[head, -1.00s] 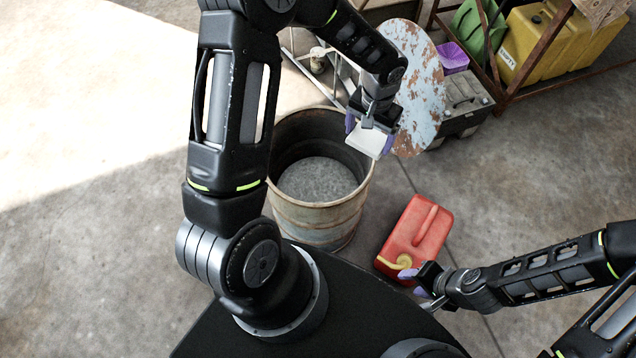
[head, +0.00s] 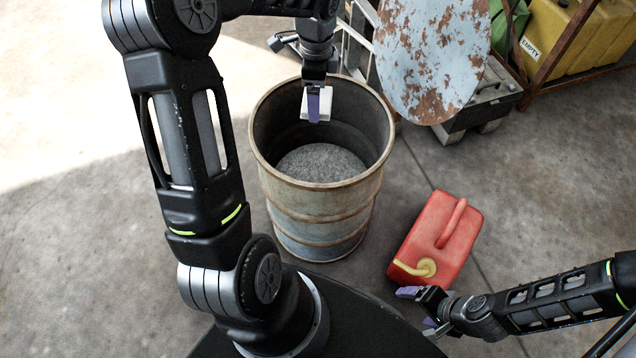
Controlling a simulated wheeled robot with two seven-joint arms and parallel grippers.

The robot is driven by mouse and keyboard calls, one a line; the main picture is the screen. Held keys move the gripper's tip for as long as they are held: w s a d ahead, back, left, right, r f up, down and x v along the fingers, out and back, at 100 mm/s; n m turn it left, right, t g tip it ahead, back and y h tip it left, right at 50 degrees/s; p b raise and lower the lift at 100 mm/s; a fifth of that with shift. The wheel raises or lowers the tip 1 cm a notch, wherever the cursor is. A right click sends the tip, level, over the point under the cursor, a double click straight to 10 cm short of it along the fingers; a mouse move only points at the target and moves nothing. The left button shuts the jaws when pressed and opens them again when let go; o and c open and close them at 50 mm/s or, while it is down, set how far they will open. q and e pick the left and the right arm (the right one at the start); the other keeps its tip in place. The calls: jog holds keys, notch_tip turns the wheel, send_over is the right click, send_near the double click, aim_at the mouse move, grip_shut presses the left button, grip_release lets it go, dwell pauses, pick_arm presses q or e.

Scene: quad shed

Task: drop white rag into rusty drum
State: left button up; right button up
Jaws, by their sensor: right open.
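The rusty drum (head: 318,208) stands open on the concrete floor in the middle of the head view, with a grey bottom showing inside. The white rag (head: 325,101) looks like a small folded block. My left gripper (head: 314,104) points down and is shut on it, holding it over the drum's mouth towards the far rim. One purple finger covers part of the rag. The exact height above the rim is hard to tell. My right gripper (head: 419,311) is open and empty at the lower right, near the red can and well away from the drum.
A red jerry can (head: 437,238) with a yellow spout stands right of the drum. A rust-spotted round plate (head: 432,55) leans behind it, by a dark box (head: 480,100). A yellow container (head: 560,40) sits on a rack at upper right. The floor on the left is clear.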

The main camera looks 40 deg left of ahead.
pick_arm(q)
jog(key=shift+a+f, duration=0.2)
jog(key=shift+a, duration=0.05)
jog(key=shift+s+r+m, duration=0.1)
jog(key=shift+r+m, duration=0.05)
jog(key=shift+m, duration=0.15)
pick_arm(e)
jog(key=shift+f, duration=0.35)
jog(key=shift+f, duration=0.1)
pick_arm(q)
notch_tip(320, 180, down, 6)
jog(key=b, duration=0.5)
pick_arm(e)
notch_tip(320, 180, down, 5)
jog(key=shift+f, duration=0.1)
pick_arm(q)
jog(key=o, duration=1.1)
jog(key=shift+o, duration=0.2)
